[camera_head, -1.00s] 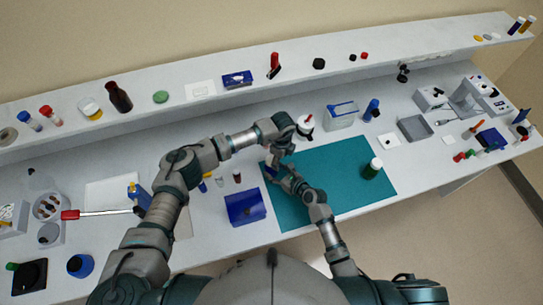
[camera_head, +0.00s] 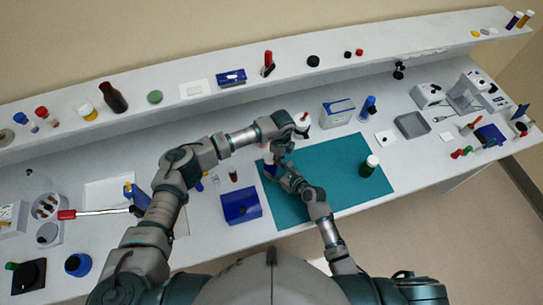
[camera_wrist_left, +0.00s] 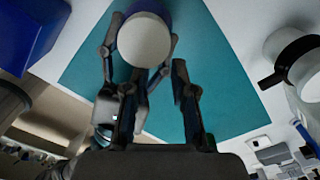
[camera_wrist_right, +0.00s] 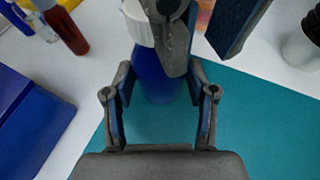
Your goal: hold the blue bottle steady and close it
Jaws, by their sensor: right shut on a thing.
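The blue bottle (camera_wrist_right: 155,78) stands upright between the fingers of my right gripper (camera_wrist_right: 160,92), which is shut on its body. A white ribbed cap (camera_wrist_right: 137,22) sits at the bottle's top; from above in the left wrist view, the cap (camera_wrist_left: 144,40) is a white disc with a blue edge behind it. I cannot tell how tightly it sits. My left gripper (camera_wrist_left: 160,68) is open, with its fingers apart, close above and beside the cap. One left finger partly hides the cap in the right wrist view. In the head view the bottle (camera_head: 269,170) is mostly hidden by my grippers.
A dark blue box (camera_head: 240,206) stands left of the mat. A white bottle with a black band (camera_head: 301,122) stands behind it. The mat's right half is mostly clear.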

